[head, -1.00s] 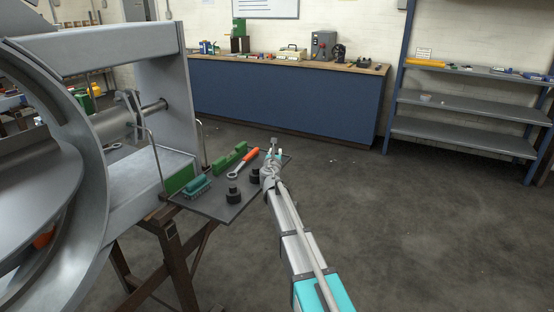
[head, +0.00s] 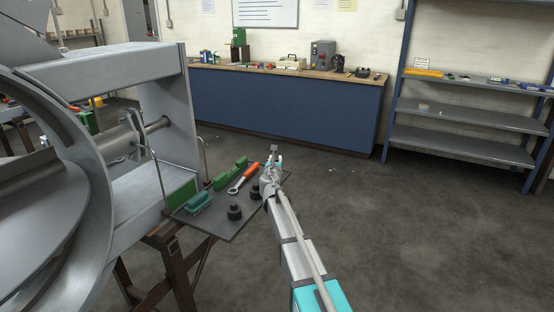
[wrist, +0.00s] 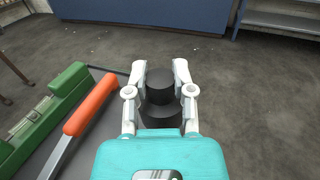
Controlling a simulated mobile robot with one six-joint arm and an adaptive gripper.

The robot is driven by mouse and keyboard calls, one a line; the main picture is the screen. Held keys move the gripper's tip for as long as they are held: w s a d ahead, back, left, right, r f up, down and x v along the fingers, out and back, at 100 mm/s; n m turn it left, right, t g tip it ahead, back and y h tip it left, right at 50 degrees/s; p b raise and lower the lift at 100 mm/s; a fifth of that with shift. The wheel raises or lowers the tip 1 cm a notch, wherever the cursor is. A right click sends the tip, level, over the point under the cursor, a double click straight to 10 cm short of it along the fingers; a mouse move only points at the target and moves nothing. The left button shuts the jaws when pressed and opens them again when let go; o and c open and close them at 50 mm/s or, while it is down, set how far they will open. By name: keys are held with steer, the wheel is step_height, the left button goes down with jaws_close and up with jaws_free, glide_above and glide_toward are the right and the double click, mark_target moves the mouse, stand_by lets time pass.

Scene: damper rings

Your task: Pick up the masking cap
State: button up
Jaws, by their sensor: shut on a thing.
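The masking cap, which I take to be the black stepped round piece (wrist: 160,86) in the wrist view, sits between the two pale fingers of my gripper (wrist: 160,70). The fingers are closed on its sides. Its wider part is toward my palm and partly hidden. In the head view my gripper (head: 273,158) is at the far right corner of the dark tray (head: 225,226). I cannot tell whether the cap is clear of the tray.
An orange-handled wrench (head: 244,179), a green tool (head: 230,174) and a teal brush (head: 199,203) lie on the tray left of my gripper. A large grey metal housing (head: 95,150) stands at the left. The floor (head: 400,235) to the right is clear.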

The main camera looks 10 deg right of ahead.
steer(key=s+a+r+p, duration=0.1)
steer(key=s+r+p, duration=0.6)
steer(key=s, duration=0.5)
steer(key=shift+s+a+r, duration=0.15)
steer(key=shift+s+r, duration=0.1)
steer(key=shift+r, duration=0.4)
steer(key=shift+w, duration=0.1)
stand_by(0.4)
